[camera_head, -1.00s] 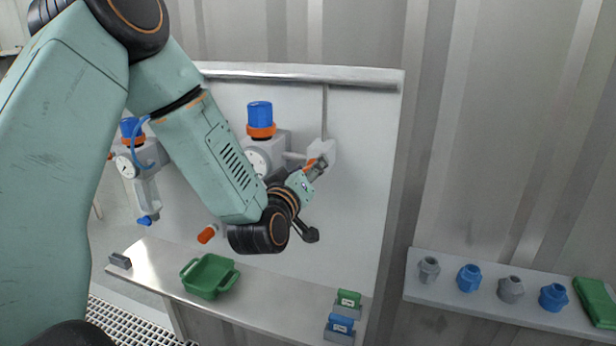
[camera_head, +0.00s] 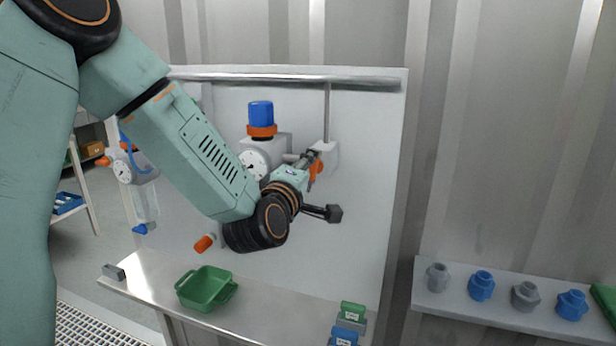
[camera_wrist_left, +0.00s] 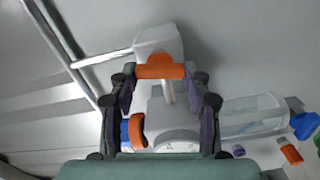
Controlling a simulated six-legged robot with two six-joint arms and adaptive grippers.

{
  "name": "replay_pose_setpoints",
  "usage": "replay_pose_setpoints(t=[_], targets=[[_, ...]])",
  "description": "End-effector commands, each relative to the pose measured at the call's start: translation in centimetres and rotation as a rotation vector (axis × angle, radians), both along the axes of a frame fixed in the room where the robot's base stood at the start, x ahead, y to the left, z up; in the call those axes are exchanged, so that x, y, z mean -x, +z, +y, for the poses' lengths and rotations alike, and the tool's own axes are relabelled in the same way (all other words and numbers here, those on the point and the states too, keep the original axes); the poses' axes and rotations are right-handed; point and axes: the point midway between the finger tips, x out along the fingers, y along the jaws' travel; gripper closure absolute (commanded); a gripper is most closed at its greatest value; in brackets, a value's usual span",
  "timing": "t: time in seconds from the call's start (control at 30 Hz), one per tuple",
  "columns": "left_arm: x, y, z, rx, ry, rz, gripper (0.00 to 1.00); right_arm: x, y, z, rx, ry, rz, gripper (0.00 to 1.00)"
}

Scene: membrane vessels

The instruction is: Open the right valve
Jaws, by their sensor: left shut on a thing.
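The right valve is a pale block (camera_head: 331,158) on the white panel, with an orange handle (camera_head: 316,168) on its front. A grey pipe rises from it, and a short pipe joins it to the unit with a blue cap (camera_head: 260,114) and a round gauge (camera_head: 254,164). My left gripper (camera_head: 312,163) is shut on the orange handle, which also shows between the fingers in the left wrist view (camera_wrist_left: 160,68). In the head view, the handle is partly hidden by the gripper. My right gripper is not in view.
A second gauge unit (camera_head: 123,172) stands at the left, partly behind my left arm. A green tray (camera_head: 207,287) and small green and blue blocks are on the metal ledge (camera_head: 270,299). Grey and blue fittings stand on the right shelf (camera_head: 500,318).

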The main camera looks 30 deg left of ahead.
Motion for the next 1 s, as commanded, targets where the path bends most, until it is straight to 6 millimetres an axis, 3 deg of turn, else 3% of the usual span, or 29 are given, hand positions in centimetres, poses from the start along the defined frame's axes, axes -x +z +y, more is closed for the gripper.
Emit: replay_pose_setpoints(t=[0.63,0.67,0.9,1.0], targets=[[-0.07,0.13,-0.06,0.048,-0.004,-0.014,0.83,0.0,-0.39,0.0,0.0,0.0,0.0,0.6],[-0.07,0.14,-0.07,0.048,-0.004,-0.014,0.51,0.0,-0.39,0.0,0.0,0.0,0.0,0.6],[-0.04,0.09,-0.04,0.047,-0.002,-0.013,0.3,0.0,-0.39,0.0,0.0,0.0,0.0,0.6],[-0.03,0.07,-0.03,0.047,-0.001,-0.013,0.28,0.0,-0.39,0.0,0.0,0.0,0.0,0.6]])
